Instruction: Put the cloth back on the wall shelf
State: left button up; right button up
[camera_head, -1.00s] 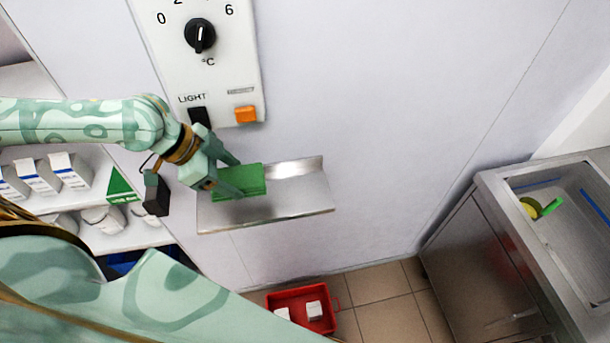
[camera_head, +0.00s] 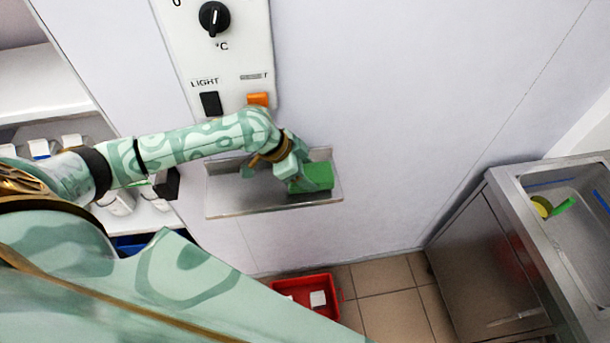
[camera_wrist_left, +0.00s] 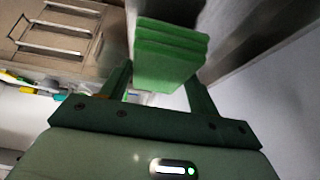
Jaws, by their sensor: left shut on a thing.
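The folded green cloth (camera_head: 318,177) is at the right part of the metal wall shelf (camera_head: 235,202). My left gripper (camera_head: 300,182) is shut on the cloth from its left side. In the left wrist view the cloth (camera_wrist_left: 170,52) shows as several stacked folds between the two fingers. I cannot tell whether the cloth touches the shelf surface. The rest of the shelf is bare. My right gripper is not in view.
A control panel with a dial (camera_head: 214,18), a black switch and an orange button (camera_head: 258,99) is on the wall just above the shelf. A red crate (camera_head: 337,297) stands on the floor below. A metal sink (camera_head: 540,185) is at the right. Shelving with white containers is at the left.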

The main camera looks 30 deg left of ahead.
pick_arm(q)
jog(key=shift+s+f, duration=0.1)
jog(key=shift+f, duration=0.95)
jog(key=o, duration=1.1)
jog(key=shift+c, duration=0.2)
jog(key=shift+a+r, duration=0.1)
jog(key=v, duration=0.7)
jog(key=shift+r+p, duration=0.15)
jog(key=shift+p, duration=0.15)
